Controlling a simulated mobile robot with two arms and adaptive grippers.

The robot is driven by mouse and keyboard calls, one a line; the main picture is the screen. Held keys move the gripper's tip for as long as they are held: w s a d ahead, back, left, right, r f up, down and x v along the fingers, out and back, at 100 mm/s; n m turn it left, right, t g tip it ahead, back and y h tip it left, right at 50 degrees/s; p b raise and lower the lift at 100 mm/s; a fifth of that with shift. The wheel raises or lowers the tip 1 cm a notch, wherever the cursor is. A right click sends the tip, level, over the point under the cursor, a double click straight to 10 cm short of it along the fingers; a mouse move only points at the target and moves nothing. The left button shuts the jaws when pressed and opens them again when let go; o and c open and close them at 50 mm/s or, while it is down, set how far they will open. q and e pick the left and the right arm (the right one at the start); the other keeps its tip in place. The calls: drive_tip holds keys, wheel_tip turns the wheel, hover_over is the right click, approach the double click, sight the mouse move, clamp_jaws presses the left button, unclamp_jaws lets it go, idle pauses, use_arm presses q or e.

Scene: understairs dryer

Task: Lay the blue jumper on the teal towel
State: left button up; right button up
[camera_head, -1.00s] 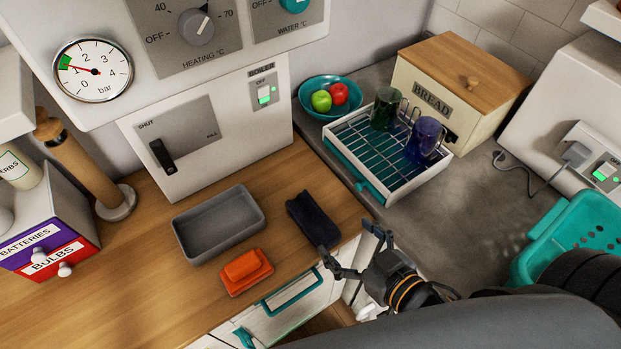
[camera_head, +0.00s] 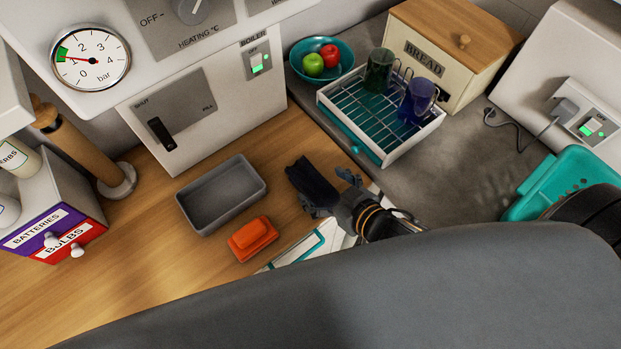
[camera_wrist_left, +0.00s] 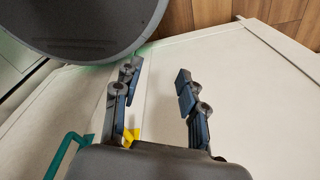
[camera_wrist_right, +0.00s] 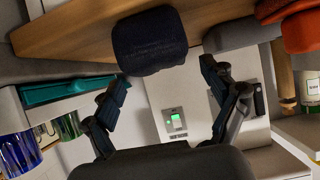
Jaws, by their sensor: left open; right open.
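The blue jumper, a dark navy folded bundle (camera_head: 309,181), lies on the wooden worktop near its right edge. It also shows in the right wrist view (camera_wrist_right: 150,41), ahead of and between the fingers. My right gripper (camera_head: 328,189) is open with its fingers close beside the jumper's near end; I cannot tell if they touch it. The right wrist view shows the same open fingers (camera_wrist_right: 165,100). My left gripper (camera_wrist_left: 155,77) is open and empty in front of pale panels; it is hidden in the head view.
A grey tray (camera_head: 218,222) and an orange dish (camera_head: 252,240) lie left of the jumper. A dish rack (camera_head: 385,155) with mugs, a teal bowl (camera_head: 296,66) and a bread box (camera_head: 480,75) stand behind right. A teal basket (camera_head: 545,180) is at right.

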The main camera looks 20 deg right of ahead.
sight(311, 181)
drive_tip(key=shift+w+a+f, duration=0.1)
drive_tip(key=shift+w+f, duration=0.1)
drive_tip(key=shift+w, duration=0.1)
drive_tip(key=x, duration=0.1)
drive_tip(key=p+x, duration=0.1)
drive_tip(key=x, duration=0.1)
drive_tip(key=shift+a+f, duration=0.2)
drive_tip(key=shift+f, duration=0.15)
drive_tip(key=shift+w+a+f, duration=0.15)
drive_tip(key=shift+w+f, duration=0.15)
use_arm(q)
drive_tip(key=shift+s+d+r, duration=0.1)
drive_tip(key=shift+s+r, duration=0.25)
drive_tip(key=shift+s, duration=0.2)
drive_tip(key=shift+s+r, duration=0.3)
drive_tip(key=shift+s, duration=0.2)
use_arm(e)
drive_tip(key=c, duration=1.3)
use_arm(q)
drive_tip(key=shift+w+d, duration=0.15)
drive_tip(key=shift+w, duration=0.1)
use_arm(e)
drive_tip(key=shift+c, duration=0.8)
drive_tip(key=shift+r, duration=0.1)
